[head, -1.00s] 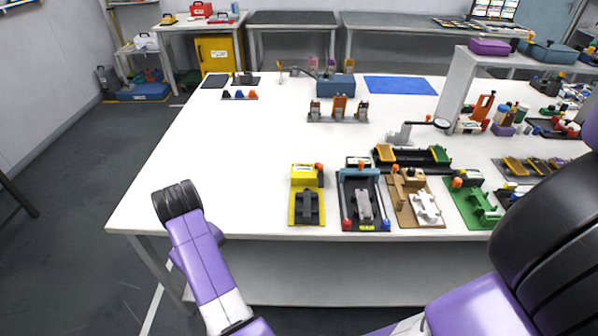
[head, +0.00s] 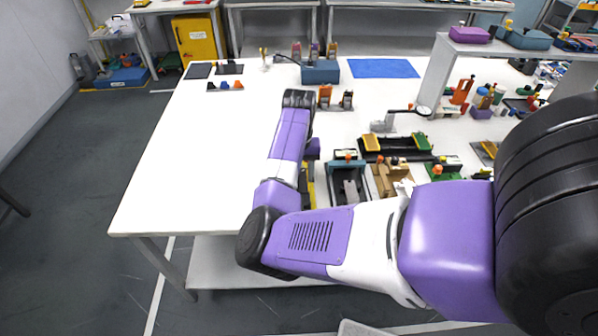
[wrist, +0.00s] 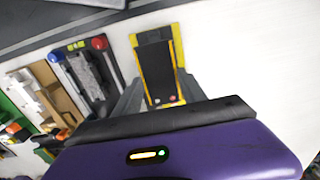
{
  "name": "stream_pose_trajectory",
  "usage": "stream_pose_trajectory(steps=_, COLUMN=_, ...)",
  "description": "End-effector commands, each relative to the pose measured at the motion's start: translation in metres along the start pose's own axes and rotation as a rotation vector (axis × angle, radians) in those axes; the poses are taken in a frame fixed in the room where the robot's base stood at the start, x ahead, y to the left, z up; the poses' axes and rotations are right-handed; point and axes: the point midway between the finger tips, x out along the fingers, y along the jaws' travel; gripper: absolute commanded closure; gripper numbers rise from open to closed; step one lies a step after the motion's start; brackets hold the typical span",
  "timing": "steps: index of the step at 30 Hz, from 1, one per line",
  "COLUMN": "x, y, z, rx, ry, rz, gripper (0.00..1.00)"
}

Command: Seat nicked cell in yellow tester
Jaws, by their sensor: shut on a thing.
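The yellow tester (wrist: 179,50) lies below my gripper in the wrist view, its yellow frame showing around a dark middle. In the head view only a narrow strip of the tester (head: 310,188) shows beside my arm. My gripper (wrist: 161,76) has its two fingers on either side of a dark grey flat piece (wrist: 154,58), which appears to be the cell held between them. It overlaps the tester in view; whether it touches the nest I cannot tell. No nick can be made out. My arm hides the fingertips in the head view.
Right of the yellow tester stand a dark tester with a blue top (head: 345,165), a brown one (head: 385,178) and a green one (head: 440,172). A stand with a round lens (head: 422,111) is behind them. The table's left part (head: 190,150) is clear.

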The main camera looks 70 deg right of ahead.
Motion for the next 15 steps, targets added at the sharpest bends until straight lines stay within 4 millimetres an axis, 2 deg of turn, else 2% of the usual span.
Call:
stream_pose_trajectory(steps=12, x=-0.003, y=-0.001, z=0.002, rx=-0.004, ry=-0.001, rz=0.002, gripper=0.87)
stream_pose_trajectory(steps=15, x=0.011, y=-0.001, z=0.002, rx=-0.004, ry=-0.001, rz=0.0, gripper=0.87)
